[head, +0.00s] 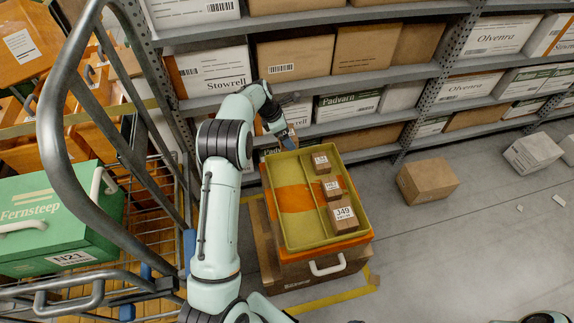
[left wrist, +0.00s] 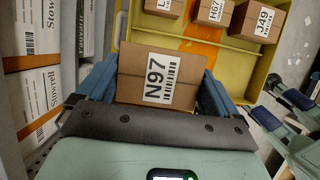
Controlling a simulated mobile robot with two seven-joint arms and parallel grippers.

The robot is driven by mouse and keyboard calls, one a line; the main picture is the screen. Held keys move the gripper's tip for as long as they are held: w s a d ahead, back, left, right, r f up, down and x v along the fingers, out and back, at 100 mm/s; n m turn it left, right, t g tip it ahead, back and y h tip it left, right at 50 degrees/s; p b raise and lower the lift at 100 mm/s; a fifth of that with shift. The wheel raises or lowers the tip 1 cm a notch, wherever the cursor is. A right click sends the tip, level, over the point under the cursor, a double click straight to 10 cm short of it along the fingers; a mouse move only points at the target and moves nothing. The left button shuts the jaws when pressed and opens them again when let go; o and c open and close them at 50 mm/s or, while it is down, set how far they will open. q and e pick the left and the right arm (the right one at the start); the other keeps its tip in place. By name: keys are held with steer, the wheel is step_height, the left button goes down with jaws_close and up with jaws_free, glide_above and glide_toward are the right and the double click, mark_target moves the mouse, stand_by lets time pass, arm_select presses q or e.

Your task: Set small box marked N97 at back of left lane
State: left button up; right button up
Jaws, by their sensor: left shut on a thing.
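The small brown box marked N97 (left wrist: 160,78) is held between the blue fingers of my left gripper (left wrist: 155,88) in the left wrist view. In the head view my left gripper (head: 284,134) is over the far left corner of the yellow-green tray (head: 352,239), and the box is mostly hidden by it. A divider splits the tray into two lanes. The left lane (head: 297,200) is empty. The right lane holds three small boxes, marked J49 (head: 342,216), H67 (head: 332,188) and one starting with L (head: 321,162). Blue finger-like parts, perhaps of my right gripper (left wrist: 281,109), show in the left wrist view.
The tray sits on an orange and brown case with a white handle (head: 327,266). Racks (head: 330,85) of cartons stand behind. A wire cart with a green N21 case (head: 60,225) stands left. A brown carton (head: 427,181) lies on the floor at right; floor between is clear.

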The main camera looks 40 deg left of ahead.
arm_select(q)
step_height(320, 180, down, 15)
steer(key=shift+b, duration=0.4)
step_height(320, 180, down, 5)
arm_select(e)
steer(key=shift+s+f, duration=0.5)
steer(key=shift+f, duration=0.05)
arm_select(q)
steer(key=o, duration=0.8)
steer(key=v, duration=1.2)
steer(key=shift+b, duration=0.3)
arm_select(e)
steer(key=shift+s+f, duration=0.4)
